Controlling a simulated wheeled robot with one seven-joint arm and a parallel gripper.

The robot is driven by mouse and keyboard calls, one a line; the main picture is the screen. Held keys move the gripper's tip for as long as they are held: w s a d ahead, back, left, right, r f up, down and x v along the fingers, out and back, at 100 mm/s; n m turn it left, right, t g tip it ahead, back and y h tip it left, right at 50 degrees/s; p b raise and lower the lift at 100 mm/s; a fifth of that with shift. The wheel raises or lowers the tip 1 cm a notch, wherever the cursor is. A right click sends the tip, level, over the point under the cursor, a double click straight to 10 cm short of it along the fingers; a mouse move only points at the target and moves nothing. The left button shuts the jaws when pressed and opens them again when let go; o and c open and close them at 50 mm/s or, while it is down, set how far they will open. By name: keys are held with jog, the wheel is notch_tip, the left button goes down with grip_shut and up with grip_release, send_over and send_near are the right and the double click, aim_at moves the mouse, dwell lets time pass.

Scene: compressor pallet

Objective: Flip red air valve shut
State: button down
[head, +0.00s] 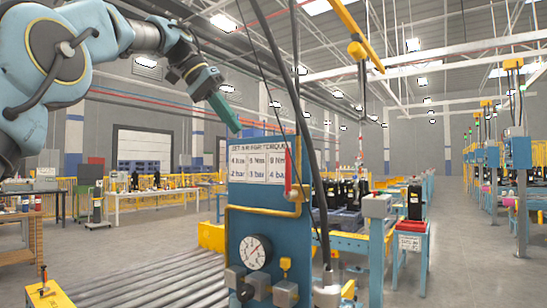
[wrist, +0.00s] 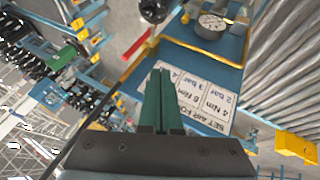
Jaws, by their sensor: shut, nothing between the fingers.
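The red valve handle (head: 288,172) stands upright near the right edge of a blue panel (head: 240,228), beside a yellow pipe (head: 262,212). In the wrist view the red handle (wrist: 137,46) lies left of and beyond the fingertips, roughly in line with the yellow pipe (wrist: 127,77) at the panel's edge. My gripper (head: 238,129) is shut and empty, above and left of the panel's top in the head view. Its green fingers (wrist: 161,73) are together and apart from the handle.
A round gauge (head: 255,252) and a printed torque card (head: 258,166) are on the panel. Dark hanging cables (head: 311,110) pass close to the handle. A roller conveyor (head: 150,288) lies left of the panel. Open air surrounds my gripper.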

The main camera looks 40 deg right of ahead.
jog(key=shift+f, duration=0.1)
jog(key=s+d+f+p, duration=0.1)
jog(key=s+d+f, duration=0.5)
jog(key=d+f, duration=0.1)
jog(key=shift+f, duration=0.45)
jog(key=shift+s+d, duration=0.1)
jog(key=shift+s+r, duration=0.1)
